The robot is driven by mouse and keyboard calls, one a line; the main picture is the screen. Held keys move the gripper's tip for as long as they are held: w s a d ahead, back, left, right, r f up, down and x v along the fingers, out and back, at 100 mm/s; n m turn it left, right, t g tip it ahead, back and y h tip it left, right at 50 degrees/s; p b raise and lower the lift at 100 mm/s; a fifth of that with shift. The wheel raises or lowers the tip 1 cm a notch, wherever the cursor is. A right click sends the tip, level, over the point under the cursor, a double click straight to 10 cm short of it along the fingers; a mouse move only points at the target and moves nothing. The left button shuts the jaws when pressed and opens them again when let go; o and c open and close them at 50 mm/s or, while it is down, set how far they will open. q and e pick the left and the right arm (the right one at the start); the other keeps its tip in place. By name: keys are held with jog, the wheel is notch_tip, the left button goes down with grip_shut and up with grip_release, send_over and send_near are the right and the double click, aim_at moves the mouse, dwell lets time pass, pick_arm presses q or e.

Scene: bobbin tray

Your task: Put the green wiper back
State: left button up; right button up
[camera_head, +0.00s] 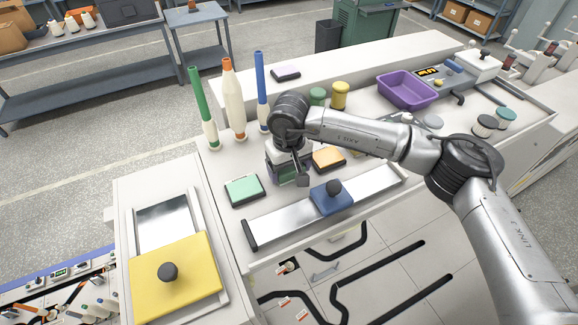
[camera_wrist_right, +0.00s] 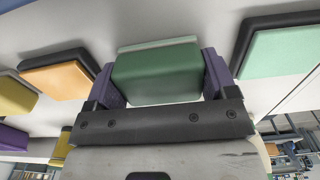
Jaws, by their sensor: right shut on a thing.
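A green wiper (camera_wrist_right: 157,75) sits between the two purple fingers of my right gripper (camera_wrist_right: 160,80) in the right wrist view. The fingers press on its sides and are shut on it. In the head view the right gripper (camera_head: 286,175) points down at the worktop, between a mint-green wiper and an orange wiper. Only a small part of the held green wiper (camera_head: 287,176) shows there. I cannot tell whether its underside touches the worktop. My left gripper is not in view.
The mint wiper (camera_head: 244,190) lies left of the gripper, the orange wiper (camera_head: 328,158) right. A metal track with a blue slider (camera_head: 332,198) runs in front. Tall green, orange and blue-topped bobbins (camera_head: 234,100) stand behind left. A purple tray (camera_head: 407,90) stands back right.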

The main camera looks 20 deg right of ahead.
jog(key=shift+f, duration=0.2)
jog(key=o, duration=0.8)
jog(key=shift+r, duration=0.1)
jog(key=shift+r, duration=0.25)
notch_tip(320, 180, up, 10)
jog(key=b, duration=0.3)
jog(key=shift+r, duration=0.9)
